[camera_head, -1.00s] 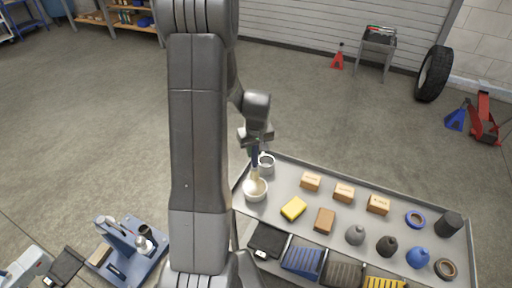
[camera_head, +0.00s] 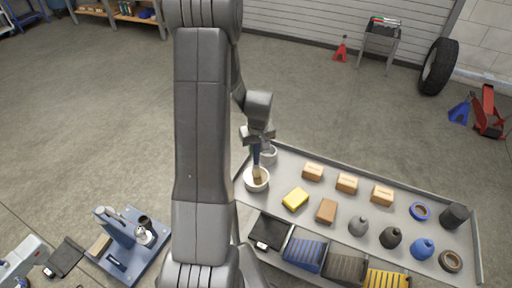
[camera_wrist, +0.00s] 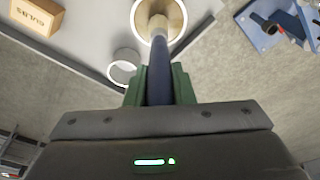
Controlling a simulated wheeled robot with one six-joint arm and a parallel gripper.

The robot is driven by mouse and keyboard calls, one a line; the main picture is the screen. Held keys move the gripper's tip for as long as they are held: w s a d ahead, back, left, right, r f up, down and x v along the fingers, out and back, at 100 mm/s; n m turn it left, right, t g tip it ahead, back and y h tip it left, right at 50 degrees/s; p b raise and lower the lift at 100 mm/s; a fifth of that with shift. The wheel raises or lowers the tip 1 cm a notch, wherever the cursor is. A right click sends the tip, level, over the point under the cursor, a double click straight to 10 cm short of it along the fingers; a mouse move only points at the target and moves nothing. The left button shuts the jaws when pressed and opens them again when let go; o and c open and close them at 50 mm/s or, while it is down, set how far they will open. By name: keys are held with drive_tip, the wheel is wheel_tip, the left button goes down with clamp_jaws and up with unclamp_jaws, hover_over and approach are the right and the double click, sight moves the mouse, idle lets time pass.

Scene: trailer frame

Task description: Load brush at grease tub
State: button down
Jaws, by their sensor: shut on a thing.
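My gripper (camera_head: 256,138) is above the left back corner of the metal cart, its jaws shut on a brush. The brush (camera_head: 257,160) has a dark blue handle and a pale tan head, and it points down. Its head is at the white grease tub (camera_head: 257,184), inside the rim as far as I can tell. In the wrist view my gripper (camera_wrist: 159,88) holds the blue handle (camera_wrist: 159,75) between green jaws. The tub (camera_wrist: 178,12) is at the top of that view, with the brush head over its tan inside.
A white ring-like cup (camera_head: 268,154) stands just behind the tub. Small boxes (camera_head: 346,183), a yellow sponge (camera_head: 295,199), a brown block (camera_head: 326,211) and several bottles share the cart top (camera_head: 292,178). A blue fixture (camera_head: 130,245) stands at the lower left.

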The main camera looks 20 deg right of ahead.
drive_tip(key=shift+s+f+b, duration=0.1)
drive_tip(key=shift+f+b, duration=0.5)
drive_tip(key=shift+b, duration=0.1)
idle(1.9)
drive_tip(key=shift+r+p, duration=2.1)
drive_tip(key=shift+r, duration=1.55)
drive_tip(key=shift+f, duration=0.1)
